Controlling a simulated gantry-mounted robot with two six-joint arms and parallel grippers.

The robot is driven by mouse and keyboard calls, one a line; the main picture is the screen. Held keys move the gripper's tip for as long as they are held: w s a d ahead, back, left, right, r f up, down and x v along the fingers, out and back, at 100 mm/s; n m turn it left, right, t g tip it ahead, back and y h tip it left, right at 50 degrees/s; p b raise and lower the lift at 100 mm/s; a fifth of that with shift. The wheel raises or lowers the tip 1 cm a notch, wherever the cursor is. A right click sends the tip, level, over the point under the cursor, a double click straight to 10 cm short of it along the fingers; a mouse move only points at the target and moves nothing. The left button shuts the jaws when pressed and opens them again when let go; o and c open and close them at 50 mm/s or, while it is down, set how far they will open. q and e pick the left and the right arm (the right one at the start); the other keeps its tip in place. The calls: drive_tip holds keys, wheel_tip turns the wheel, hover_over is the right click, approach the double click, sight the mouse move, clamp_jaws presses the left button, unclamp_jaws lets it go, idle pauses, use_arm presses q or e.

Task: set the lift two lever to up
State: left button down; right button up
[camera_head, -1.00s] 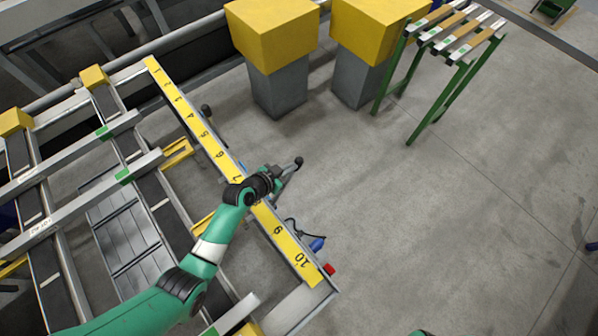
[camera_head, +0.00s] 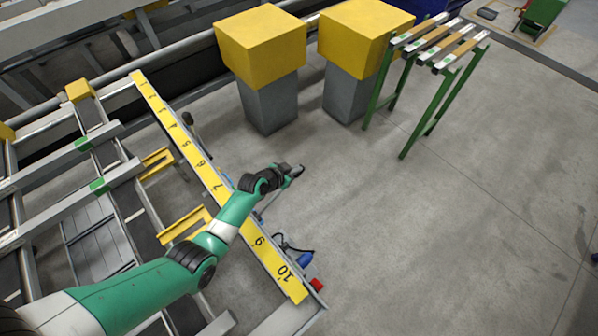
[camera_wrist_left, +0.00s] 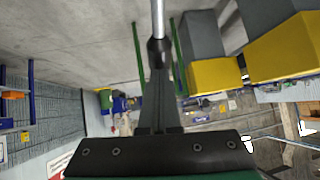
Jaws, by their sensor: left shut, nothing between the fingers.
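My left gripper (camera_head: 292,171) reaches past the yellow numbered strip, near the 7 to 8 marks. It is shut, with nothing between its fingers. A lever with a thin metal rod (camera_head: 267,204) slants up from the rail to the gripper's tip; its label cannot be read. In the left wrist view the shut fingers (camera_wrist_left: 158,70) point at the dark end of the rod (camera_wrist_left: 157,18), which runs on to the top edge. The fingertips overlap the dark end, and I cannot tell whether they touch it. A second lever with a dark knob (camera_head: 188,119) stands farther up the strip. My right gripper is not in view.
The yellow numbered strip (camera_head: 207,175) edges the runout table. A blue plug (camera_head: 305,259) and a red button (camera_head: 316,285) sit near its lower end. Yellow-topped posts (camera_head: 260,45) and a green-legged roller stand (camera_head: 430,60) are behind. The floor to the right is clear.

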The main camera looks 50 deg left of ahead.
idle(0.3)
use_arm(q)
drive_tip(key=shift+s+r+p, duration=0.1)
drive_tip(key=shift+r+p, duration=0.2)
drive_tip(key=shift+p, duration=0.05)
drive_tip(key=s+d+r+p, duration=0.1)
drive_tip(key=s+r+p, duration=0.5)
drive_tip(key=r, duration=0.5)
drive_tip(key=p, duration=0.2)
drive_tip(key=shift+d+r+p, duration=0.35)
drive_tip(key=shift+d+r, duration=0.05)
